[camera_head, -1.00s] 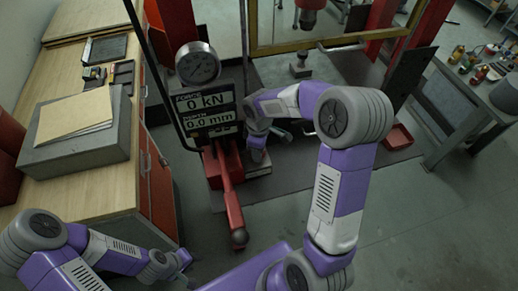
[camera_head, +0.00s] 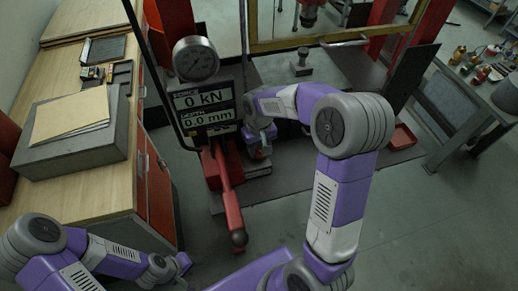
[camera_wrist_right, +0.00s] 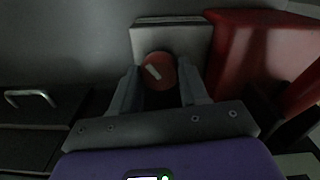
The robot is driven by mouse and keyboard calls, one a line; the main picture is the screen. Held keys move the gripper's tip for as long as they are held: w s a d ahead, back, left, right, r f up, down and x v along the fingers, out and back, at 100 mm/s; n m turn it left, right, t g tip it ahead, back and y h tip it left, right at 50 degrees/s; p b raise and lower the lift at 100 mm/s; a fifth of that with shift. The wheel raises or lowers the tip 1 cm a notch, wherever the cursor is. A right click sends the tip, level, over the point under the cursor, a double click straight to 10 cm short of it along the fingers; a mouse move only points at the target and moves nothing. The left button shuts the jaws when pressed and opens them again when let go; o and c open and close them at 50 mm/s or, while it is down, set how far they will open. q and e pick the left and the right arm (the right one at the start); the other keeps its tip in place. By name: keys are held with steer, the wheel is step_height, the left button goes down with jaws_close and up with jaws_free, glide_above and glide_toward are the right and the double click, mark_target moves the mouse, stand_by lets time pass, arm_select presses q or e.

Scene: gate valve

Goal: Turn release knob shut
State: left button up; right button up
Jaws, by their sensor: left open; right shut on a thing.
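The release knob (camera_wrist_right: 157,69) is a round red knob with a pale bar mark, seen in the right wrist view in front of a light grey block (camera_wrist_right: 171,38). The mark slants from upper left to lower right. My right gripper (camera_wrist_right: 159,84) has one finger on each side of the knob and is shut on it. My left gripper (camera_head: 184,263) is open and empty at the lower left, away from the press.
A display panel (camera_head: 205,107) reads 0 kN and 0.0 mm, with a round gauge (camera_head: 196,59) above. A red lever (camera_head: 230,200) sticks out toward me beside my right gripper. A wooden bench (camera_head: 98,198) stands left. Floor at the lower right is clear.

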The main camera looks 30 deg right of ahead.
mark_target(259, 150)
steer(key=m, duration=0.3)
steer(key=shift+m, duration=2)
steer(key=o, duration=1.1)
steer(key=shift+c, duration=0.2)
steer(key=shift+r, duration=0.1)
step_height(259, 150, up, 8)
steer(key=shift+f, duration=0.25)
